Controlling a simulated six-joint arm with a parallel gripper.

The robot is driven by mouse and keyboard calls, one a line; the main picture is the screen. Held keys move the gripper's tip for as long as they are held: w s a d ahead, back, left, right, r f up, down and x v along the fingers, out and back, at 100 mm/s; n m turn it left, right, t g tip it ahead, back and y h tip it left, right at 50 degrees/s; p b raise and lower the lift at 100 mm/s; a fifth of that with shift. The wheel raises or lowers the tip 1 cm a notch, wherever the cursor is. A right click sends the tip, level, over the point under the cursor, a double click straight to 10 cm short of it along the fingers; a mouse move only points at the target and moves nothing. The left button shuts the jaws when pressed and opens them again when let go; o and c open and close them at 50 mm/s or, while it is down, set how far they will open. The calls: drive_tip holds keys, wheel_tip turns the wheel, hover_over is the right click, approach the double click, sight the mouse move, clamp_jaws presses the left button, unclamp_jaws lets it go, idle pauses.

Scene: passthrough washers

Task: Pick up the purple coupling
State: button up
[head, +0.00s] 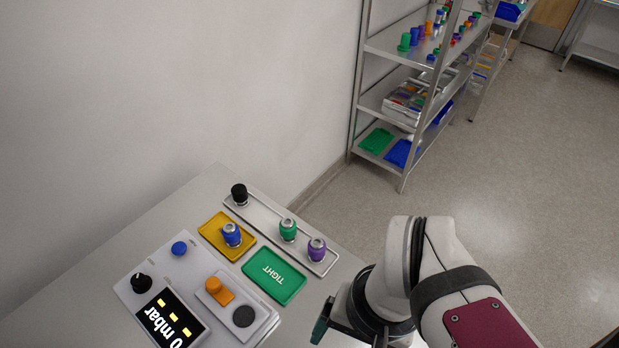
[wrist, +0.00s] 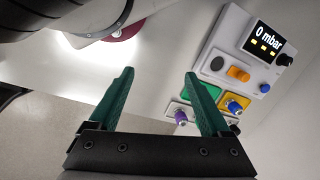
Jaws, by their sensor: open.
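The purple coupling (head: 317,248) stands upright at the near right end of a pale metal tray (head: 262,222) on the table. In the wrist view the purple coupling (wrist: 181,117) shows just left of the right finger, farther off than the fingertips. My gripper (wrist: 160,75) has green fingers spread wide apart with nothing between them. In the head view one green finger of my gripper (head: 321,322) shows at the table's right edge, apart from the coupling. The other finger is hidden there.
A green coupling (head: 288,230) and a black one (head: 239,194) share the tray. A blue coupling (head: 232,235) sits on a yellow plate (head: 213,240). A green TIGHT plate (head: 273,276) and a display box (head: 140,283) lie nearby. A shelf rack (head: 402,180) stands behind.

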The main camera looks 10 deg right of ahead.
drive_tip(key=shift+o, duration=0.4)
drive_tip(key=m+h, duration=0.2)
drive_tip(key=m, duration=1)
hover_over(317, 242)
drive_tip(key=s, duration=0.2)
wheel_tip(317, 242, down, 3)
drive_tip(key=shift+m, duration=0.6)
drive_tip(key=f, duration=0.5)
drive_tip(key=w+f, duration=0.1)
drive_tip(key=f, duration=0.5)
drive_tip(key=w+f, duration=0.1)
drive_tip(key=f, duration=0.4)
drive_tip(key=shift+f, duration=0.2)
clamp_jaws()
